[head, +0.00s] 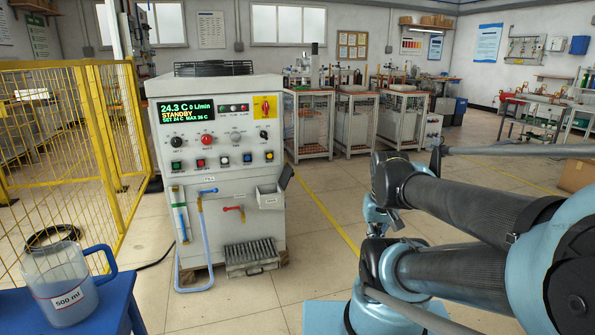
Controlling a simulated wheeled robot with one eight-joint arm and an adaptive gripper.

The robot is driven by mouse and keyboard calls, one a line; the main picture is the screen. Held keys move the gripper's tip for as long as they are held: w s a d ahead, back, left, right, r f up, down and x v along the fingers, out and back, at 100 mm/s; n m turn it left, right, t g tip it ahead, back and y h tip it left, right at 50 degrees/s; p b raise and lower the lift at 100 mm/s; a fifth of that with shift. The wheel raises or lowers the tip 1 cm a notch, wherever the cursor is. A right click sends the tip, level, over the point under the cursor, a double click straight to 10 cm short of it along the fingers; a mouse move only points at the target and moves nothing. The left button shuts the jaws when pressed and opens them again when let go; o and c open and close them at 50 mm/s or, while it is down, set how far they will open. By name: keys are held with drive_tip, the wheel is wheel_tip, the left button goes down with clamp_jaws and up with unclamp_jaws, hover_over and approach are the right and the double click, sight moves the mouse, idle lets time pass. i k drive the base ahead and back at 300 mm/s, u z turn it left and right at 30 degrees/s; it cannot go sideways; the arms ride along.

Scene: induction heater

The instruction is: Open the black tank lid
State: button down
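The heater cabinet (230,150) is a beige-grey machine standing left of centre, with a lit display (186,111) reading 24.3 C and STANDBY. A small black tilted flap (286,177) sticks out from its right side. A flat black grille-like piece (213,68) lies on its top. I cannot tell for sure which of these is the tank lid, or whether it is shut. My arm fills the right side of the picture, apart from the cabinet. I cannot make out my gripper's fingertips.
A jug marked 500 ml (62,285) stands on a blue stool (110,305) at the lower left. A yellow mesh fence (95,140) stands left of the cabinet. A blue hose (181,270) hangs at its front. The floor (320,225) right of the cabinet is clear.

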sight(288, 172)
drive_tip(key=z, duration=0.15)
drive_tip(key=i, duration=1.35)
drive_tip(key=z, duration=0.25)
